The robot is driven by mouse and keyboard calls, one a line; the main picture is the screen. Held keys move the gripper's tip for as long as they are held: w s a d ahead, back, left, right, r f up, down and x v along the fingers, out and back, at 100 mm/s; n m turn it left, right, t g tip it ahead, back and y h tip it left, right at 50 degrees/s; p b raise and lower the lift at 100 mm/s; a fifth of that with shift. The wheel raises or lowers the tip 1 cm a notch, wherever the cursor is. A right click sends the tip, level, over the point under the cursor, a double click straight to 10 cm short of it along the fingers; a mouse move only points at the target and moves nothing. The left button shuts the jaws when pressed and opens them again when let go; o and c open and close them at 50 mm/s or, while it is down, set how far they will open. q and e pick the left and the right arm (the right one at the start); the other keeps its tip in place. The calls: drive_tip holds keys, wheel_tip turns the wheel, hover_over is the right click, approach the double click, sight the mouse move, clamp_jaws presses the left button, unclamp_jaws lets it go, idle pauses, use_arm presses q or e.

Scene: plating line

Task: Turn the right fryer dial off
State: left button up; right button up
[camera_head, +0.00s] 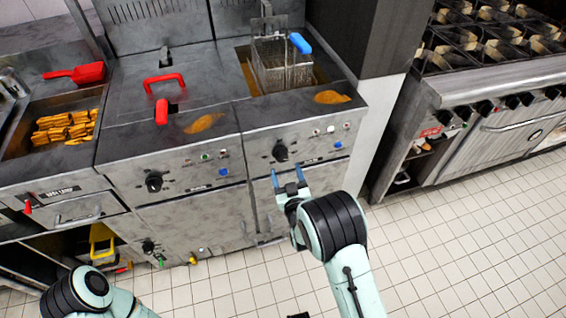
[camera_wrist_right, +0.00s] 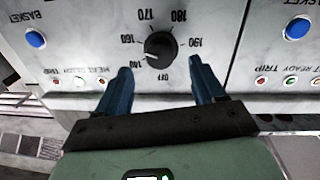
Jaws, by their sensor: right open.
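The right fryer dial (camera_head: 281,152) is a black round knob on the front panel of the right fryer (camera_head: 300,118). In the right wrist view the dial (camera_wrist_right: 160,46) is ringed by marks from 140 to 190 and an OFF mark. A white mark on the knob appears to face near 140. My right gripper (camera_head: 287,171) is open and empty, its two blue fingers just below the dial in the head view. In the wrist view the gripper (camera_wrist_right: 162,78) has its fingertips on either side of the OFF mark, apart from the knob. My left gripper is out of view.
A left fryer dial (camera_head: 153,181) sits on the neighbouring panel. A wire basket (camera_head: 284,66) with a blue handle hangs in the right fryer. A blue button (camera_head: 338,145) and small lights are right of the dial. Tiled floor (camera_head: 450,240) is clear at right.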

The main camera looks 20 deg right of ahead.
sight(282, 160)
drive_tip(key=shift+w+d, duration=0.1)
drive_tip(key=shift+w, duration=2.25)
drive_tip(key=c, duration=1.1)
drive_tip(key=shift+o, duration=0.2)
